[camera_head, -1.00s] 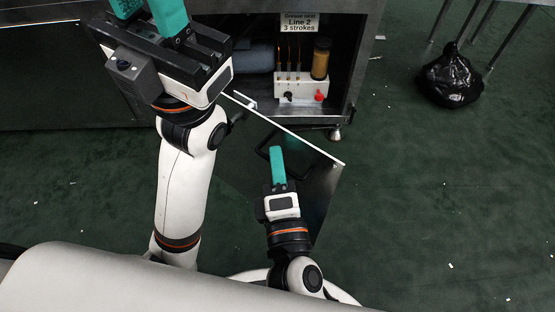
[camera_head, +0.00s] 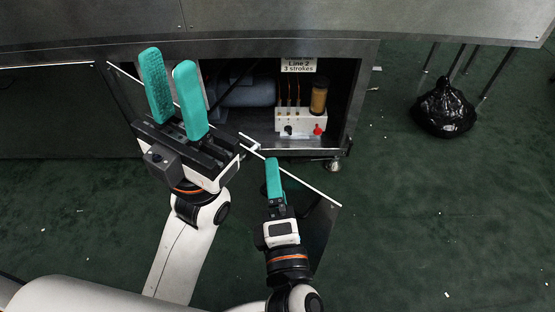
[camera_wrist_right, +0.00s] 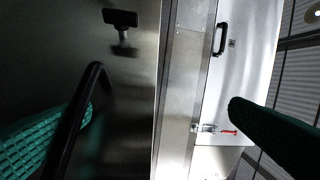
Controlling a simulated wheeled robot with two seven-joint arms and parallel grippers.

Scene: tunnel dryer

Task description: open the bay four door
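The bay door (camera_head: 318,222) stands swung out from the cabinet, its pale top edge running from the left side of the opening toward me. I cannot tell if it is bay four. Its black bar handle (camera_wrist_right: 76,118) shows in the right wrist view. My right gripper (camera_head: 274,180) is at the door's front face in the head view. In the wrist view its teal fingers are wide apart, one partly behind the handle, the other far to the right; they are not closed on it. My left gripper (camera_head: 178,95) is open and empty, above the door's hinge-side part, which it partly hides.
Inside the cabinet are a grease unit (camera_head: 301,121) with an amber cylinder and a grey cylinder (camera_head: 247,93). A label (camera_head: 298,65) hangs above. A black bag (camera_head: 443,108) lies at right by thin legs. Green floor at right is mostly clear.

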